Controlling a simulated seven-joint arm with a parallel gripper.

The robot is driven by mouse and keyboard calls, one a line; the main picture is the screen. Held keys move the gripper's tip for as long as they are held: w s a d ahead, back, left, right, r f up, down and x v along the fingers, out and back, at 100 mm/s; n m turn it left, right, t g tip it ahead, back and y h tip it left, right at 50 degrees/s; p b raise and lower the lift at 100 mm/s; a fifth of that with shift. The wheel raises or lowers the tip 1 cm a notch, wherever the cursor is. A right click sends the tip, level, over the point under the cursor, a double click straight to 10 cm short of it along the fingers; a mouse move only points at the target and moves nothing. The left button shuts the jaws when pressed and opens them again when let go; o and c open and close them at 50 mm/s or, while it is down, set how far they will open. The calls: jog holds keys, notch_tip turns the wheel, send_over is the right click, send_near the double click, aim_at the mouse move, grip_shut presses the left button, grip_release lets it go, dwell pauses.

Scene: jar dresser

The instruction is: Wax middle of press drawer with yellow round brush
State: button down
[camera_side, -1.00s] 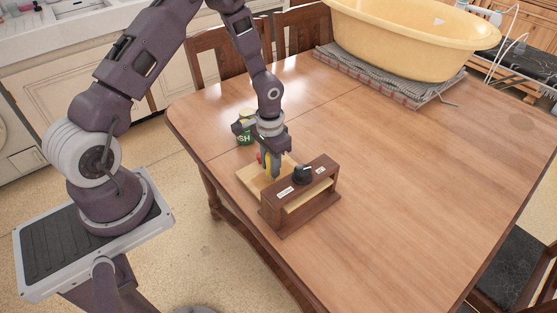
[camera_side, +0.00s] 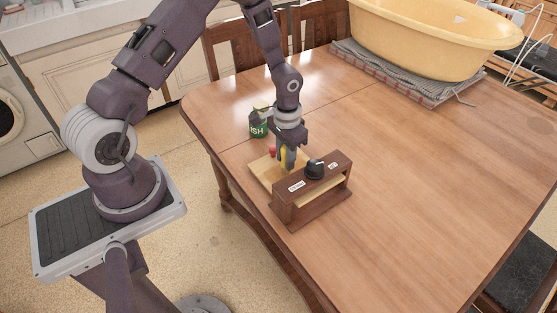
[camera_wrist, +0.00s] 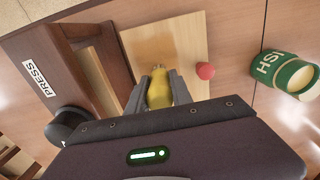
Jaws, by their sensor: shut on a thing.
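My gripper (camera_side: 287,160) points down over the light wood drawer (camera_side: 262,170). It also shows in the wrist view (camera_wrist: 158,92), with its fingers shut on the yellow round brush (camera_wrist: 159,90). The brush tip is low over the middle of the drawer's bare surface; I cannot tell whether it touches. The drawer (camera_wrist: 190,45) sticks out of the dark wood press (camera_side: 312,192), towards the green can. A red knob (camera_wrist: 205,71) is at its outer edge. The press has a black dial (camera_side: 315,169) on top and a PRESS label in the wrist view (camera_wrist: 37,78).
A green can (camera_side: 258,124) with cream contents stands on the table just beyond the drawer's outer end. A large yellow tub (camera_side: 440,35) sits on a folded cloth at the back. The table right of the press (camera_side: 420,170) is clear.

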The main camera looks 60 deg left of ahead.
jog(key=shift+w, duration=3.1)
jog(key=shift+s+r, duration=0.1)
jog(key=shift+s, duration=5.5)
notch_tip(320, 180, up, 8)
